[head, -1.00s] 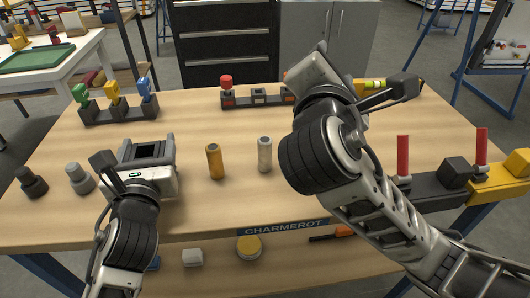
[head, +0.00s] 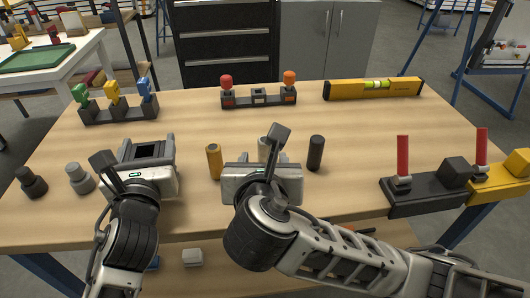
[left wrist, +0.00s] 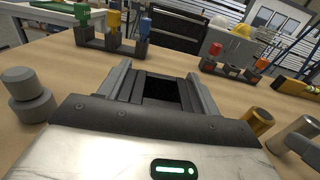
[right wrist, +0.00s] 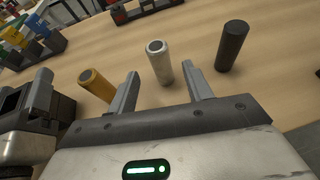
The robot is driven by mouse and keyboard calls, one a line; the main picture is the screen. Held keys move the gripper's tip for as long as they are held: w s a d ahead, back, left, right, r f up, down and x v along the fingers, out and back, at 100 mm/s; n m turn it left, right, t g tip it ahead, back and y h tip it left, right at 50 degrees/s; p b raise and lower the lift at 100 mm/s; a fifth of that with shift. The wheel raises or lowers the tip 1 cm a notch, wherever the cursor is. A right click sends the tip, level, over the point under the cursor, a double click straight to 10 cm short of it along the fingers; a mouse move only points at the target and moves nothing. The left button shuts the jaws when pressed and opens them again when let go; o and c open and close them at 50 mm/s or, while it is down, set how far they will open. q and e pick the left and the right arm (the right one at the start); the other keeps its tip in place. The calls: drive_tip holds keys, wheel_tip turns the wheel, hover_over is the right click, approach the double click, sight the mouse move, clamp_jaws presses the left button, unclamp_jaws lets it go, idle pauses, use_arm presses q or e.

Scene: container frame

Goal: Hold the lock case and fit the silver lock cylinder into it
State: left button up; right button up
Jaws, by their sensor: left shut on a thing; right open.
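The dark lock case (left wrist: 160,92) with a square opening is held between the fingers of my left gripper (head: 148,152), low at the table's left side. It also shows at the left edge of the right wrist view (right wrist: 12,103). The silver lock cylinder (right wrist: 160,65) stands upright on the table, and my right gripper (head: 263,162) is in front of it. My right gripper is open, its fingers pointing at the cylinder from either side, with the cylinder apparently just beyond the tips. In the head view the gripper hides most of the silver cylinder (head: 264,145).
A brass cylinder (head: 214,161) and a black cylinder (head: 315,153) stand on either side of the silver one. Grey knobs (head: 79,179) stand at left. Racks (head: 120,113) and a spirit level (head: 373,88) lie at the back. A black fixture with a red handle (head: 428,191) is at right.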

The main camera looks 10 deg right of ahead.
sight(265, 152)
drive_tip(key=x, duration=0.5)
drive_tip(key=shift+r, duration=0.25)
clamp_jaws()
drive_tip(key=shift+r, duration=0.15)
